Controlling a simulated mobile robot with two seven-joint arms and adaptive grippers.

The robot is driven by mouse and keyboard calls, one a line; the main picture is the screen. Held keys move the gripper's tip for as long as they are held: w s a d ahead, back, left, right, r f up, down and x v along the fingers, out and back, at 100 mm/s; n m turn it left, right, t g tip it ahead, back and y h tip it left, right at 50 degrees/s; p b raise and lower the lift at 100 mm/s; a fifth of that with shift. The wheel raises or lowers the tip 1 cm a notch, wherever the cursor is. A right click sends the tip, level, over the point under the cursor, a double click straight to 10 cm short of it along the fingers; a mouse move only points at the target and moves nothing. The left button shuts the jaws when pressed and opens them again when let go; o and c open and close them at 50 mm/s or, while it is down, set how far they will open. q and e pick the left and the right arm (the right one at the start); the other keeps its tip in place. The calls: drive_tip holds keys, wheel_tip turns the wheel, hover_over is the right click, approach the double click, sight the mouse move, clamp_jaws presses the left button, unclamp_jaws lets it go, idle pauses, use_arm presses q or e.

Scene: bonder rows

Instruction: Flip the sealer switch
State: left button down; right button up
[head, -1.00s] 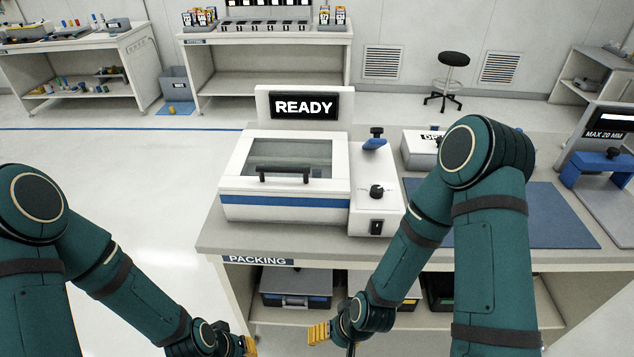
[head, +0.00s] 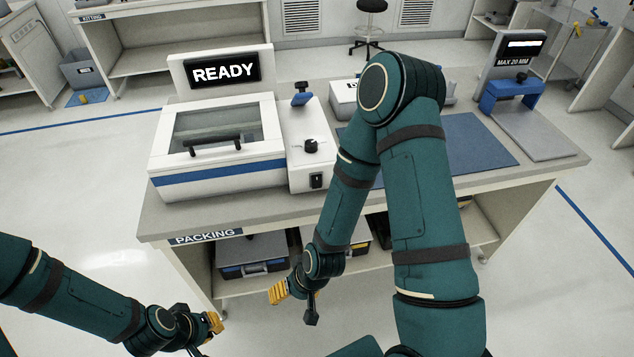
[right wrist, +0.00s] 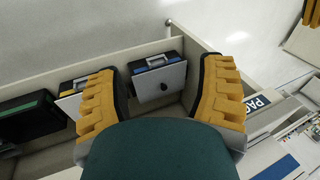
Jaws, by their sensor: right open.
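The white sealer (head: 218,178) stands on the left part of the packing bench, its screen (head: 225,72) reading READY. The switch position is too small to tell. My right gripper (head: 284,297) is below the bench top in front of the lower shelf, apart from the switch. In the right wrist view its yellow-padded fingers (right wrist: 160,98) are spread and empty. My left gripper (head: 211,323) is low and farther left; its opening is unclear.
A blue mat (head: 455,143) lies on the bench right of the sealer, partly behind my right arm. A MAX 20 MM gauge (head: 510,68) stands at the far right. Cases (head: 250,254) sit on the lower shelf. The bench's front edge lies between my right gripper and the switch.

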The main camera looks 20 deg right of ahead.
drive_tip(key=shift+d, duration=0.1)
drive_tip(key=c, duration=0.5)
drive_tip(key=shift+s+d+f+m, duration=0.1)
drive_tip(key=shift+d+f+m, duration=0.1)
drive_tip(key=shift+m, duration=0.4)
drive_tip(key=c, duration=0.5)
drive_tip(key=s+d+m, duration=0.1)
drive_tip(key=m, duration=0.2)
drive_tip(key=d+m+g+y+b, duration=0.1)
drive_tip(key=m, duration=0.3)
drive_tip(key=s+d+m+g, duration=0.1)
drive_tip(key=m, duration=0.3)
drive_tip(key=shift+s+d+f, duration=0.15)
drive_tip(key=shift+s+f, duration=0.1)
drive_tip(key=shift+s, duration=0.1)
clamp_jaws()
drive_tip(key=w+d+r+m+t+y+b, duration=0.1)
drive_tip(key=w+d+r+m+t, duration=0.2)
drive_tip(key=m, duration=0.9)
drive_tip(key=w+d+r+m+t+y+b, duration=0.1)
drive_tip(key=w+d+r+m+t, duration=0.3)
drive_tip(key=d+m, duration=0.4)
drive_tip(key=w+d+r+m+t+y+b, duration=0.1)
drive_tip(key=w+d+r+m+t, duration=0.3)
drive_tip(key=m, duration=1.1)
drive_tip(key=d+r+t, duration=0.1)
drive_tip(key=d+t, duration=0.1)
drive_tip(key=shift+d+r+m+t+y, duration=0.15)
drive_tip(key=shift+r+m+t+y, duration=0.15)
drive_tip(key=shift+t, duration=0.1)
